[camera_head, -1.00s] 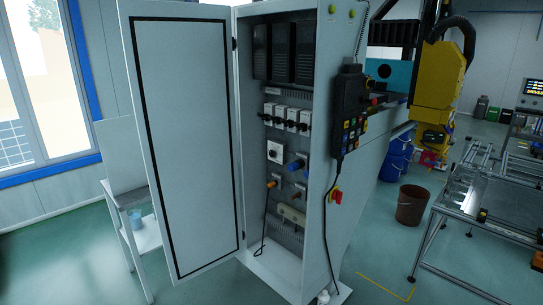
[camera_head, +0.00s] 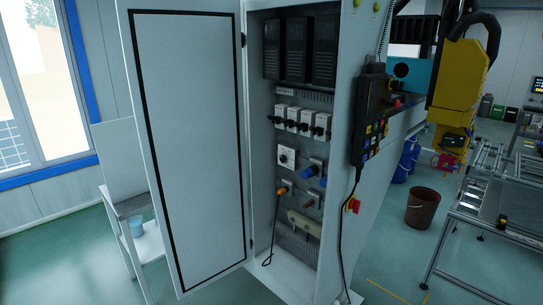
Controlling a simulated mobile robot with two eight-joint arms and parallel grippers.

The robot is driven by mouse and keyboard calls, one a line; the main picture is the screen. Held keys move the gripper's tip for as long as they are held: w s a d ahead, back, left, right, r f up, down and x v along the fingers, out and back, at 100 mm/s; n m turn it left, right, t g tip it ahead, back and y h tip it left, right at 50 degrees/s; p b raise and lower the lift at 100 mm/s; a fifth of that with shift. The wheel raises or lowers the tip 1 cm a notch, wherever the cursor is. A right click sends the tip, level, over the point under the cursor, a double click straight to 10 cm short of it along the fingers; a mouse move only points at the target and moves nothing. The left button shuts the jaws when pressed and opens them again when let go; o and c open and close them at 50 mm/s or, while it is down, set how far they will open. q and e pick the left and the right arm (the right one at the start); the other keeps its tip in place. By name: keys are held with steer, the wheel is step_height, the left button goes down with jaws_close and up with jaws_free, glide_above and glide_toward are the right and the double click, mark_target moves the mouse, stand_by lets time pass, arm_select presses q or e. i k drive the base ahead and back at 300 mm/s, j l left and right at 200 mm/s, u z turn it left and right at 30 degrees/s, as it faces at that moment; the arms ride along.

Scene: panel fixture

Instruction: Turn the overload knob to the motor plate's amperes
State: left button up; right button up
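An open electrical cabinet (camera_head: 258,150) stands in the middle of the head view. Inside it, a white square plate with a small round dial (camera_head: 287,157) sits below a row of white breakers; it may be the overload knob. Its pointer and scale are too small to read. Blue round parts (camera_head: 312,171) are right of it, and an orange part (camera_head: 281,191) is below. I cannot pick out a motor plate with readable amperes. Neither of my grippers is in view.
The cabinet door (camera_head: 190,150) is swung open to the left. A pendant (camera_head: 371,110) with a hanging cable and a red switch (camera_head: 354,205) are on the cabinet's right side. A small white stand (camera_head: 146,248) is behind the door. A brown bucket (camera_head: 420,206) stands right.

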mark_target(283, 158)
steer(key=i+j, duration=0.4)
steer(key=i, duration=0.15)
steer(key=i+j+u, duration=0.1)
steer(key=i+j, duration=0.35)
steer(key=i, duration=0.1)
